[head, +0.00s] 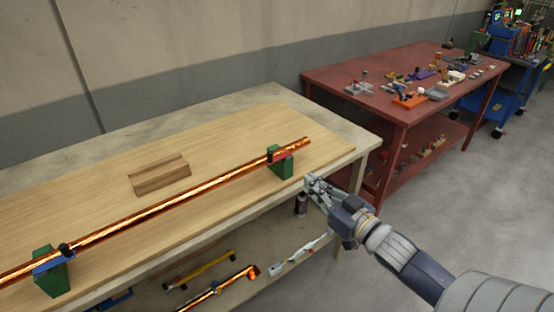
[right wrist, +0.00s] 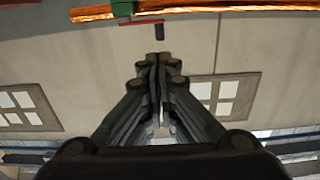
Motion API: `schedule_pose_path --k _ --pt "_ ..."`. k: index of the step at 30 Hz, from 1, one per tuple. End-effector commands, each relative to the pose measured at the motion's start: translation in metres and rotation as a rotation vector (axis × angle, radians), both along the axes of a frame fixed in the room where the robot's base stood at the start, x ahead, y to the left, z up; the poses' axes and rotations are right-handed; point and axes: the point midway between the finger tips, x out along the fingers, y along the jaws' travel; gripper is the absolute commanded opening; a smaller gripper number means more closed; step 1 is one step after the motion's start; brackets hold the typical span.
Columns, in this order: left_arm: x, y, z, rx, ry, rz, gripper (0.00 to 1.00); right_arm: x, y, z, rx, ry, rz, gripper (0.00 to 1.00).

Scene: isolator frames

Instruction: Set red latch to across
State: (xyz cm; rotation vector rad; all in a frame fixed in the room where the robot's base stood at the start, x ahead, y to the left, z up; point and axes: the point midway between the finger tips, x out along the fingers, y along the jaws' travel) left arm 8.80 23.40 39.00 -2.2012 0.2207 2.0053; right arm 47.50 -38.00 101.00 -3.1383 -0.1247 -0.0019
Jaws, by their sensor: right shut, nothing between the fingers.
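The red latch (head: 272,155) sits on the green support block (head: 283,168) at the right end of the long copper rod (head: 190,200). It is small and its exact turn is hard to tell in the head view. In the right wrist view the red latch (right wrist: 143,21) shows as a thin bar running roughly along the rod (right wrist: 220,10), with a dark knob (right wrist: 160,32) at its right end. My right gripper (head: 309,181) is shut and empty, to the right of the green block and apart from the latch. My left gripper is out of view.
A second green block (head: 48,280) with a blue latch (head: 52,262) holds the rod at the left. A wooden block (head: 160,176) lies behind the rod. Rods and a bottle (head: 301,203) are on the lower shelf. A red table (head: 400,110) with many parts stands behind.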

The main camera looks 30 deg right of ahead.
Motion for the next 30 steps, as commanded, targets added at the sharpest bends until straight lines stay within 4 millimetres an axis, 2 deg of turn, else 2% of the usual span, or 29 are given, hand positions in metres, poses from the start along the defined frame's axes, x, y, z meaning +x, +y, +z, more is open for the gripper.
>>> schedule_pose_path --k 5,11,30 --pt "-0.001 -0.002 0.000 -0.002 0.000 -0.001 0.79 0.002 0.000 0.000 0.000 0.000 -0.001 0.00" --pt "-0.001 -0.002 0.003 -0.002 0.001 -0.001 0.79 0.018 0.001 0.001 0.000 -0.002 -0.001 0.00" --pt "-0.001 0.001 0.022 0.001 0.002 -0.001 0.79 0.117 0.009 0.002 0.000 0.000 -0.002 0.00"
